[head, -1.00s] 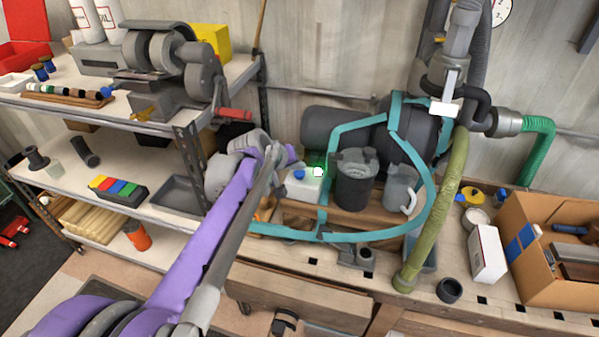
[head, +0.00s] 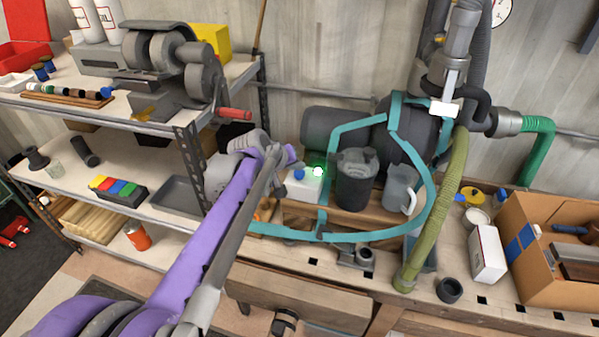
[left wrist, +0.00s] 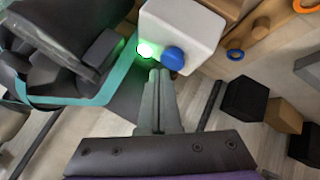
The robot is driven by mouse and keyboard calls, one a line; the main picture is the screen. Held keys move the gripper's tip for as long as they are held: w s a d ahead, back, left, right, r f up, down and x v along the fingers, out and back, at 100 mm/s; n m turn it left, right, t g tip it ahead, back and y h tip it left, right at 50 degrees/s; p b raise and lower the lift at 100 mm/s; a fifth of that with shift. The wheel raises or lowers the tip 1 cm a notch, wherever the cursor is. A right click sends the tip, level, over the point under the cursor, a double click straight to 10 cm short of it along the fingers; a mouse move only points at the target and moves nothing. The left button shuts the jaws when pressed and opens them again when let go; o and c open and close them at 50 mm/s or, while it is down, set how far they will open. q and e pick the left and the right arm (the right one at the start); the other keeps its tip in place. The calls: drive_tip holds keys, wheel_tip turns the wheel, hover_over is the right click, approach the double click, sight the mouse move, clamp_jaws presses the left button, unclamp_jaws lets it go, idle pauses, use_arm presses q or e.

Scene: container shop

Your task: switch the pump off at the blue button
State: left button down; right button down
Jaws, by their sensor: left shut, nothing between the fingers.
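A white box (head: 303,187) sits on the bench inside the teal frame, with the blue button (head: 299,174) on it and a lit green lamp (head: 318,171) beside the button. In the left wrist view the blue button (left wrist: 173,58) and the glowing lamp (left wrist: 146,50) are at the edge of the white box (left wrist: 185,28). My left gripper (head: 282,187) is shut and empty, just left of the box. Its fingertips (left wrist: 160,74) appear close to the button; I cannot tell whether they touch it. My right gripper is out of view.
The teal frame (head: 325,205) stands around the dark pump parts, close to the box. A grey shelf post (head: 190,165) is left of my arm.

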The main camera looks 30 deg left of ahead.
sight(298, 175)
use_arm(q)
drive_tip(key=shift+f, duration=0.1)
drive_tip(key=shift+f, duration=0.4)
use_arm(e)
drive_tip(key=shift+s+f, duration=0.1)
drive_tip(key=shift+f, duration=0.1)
use_arm(q)
drive_tip(key=shift+f, duration=0.1)
idle(0.5)
drive_tip(key=shift+r, duration=0.55)
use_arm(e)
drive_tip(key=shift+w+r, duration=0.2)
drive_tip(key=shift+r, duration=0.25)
use_arm(q)
drive_tip(key=shift+r, duration=0.1)
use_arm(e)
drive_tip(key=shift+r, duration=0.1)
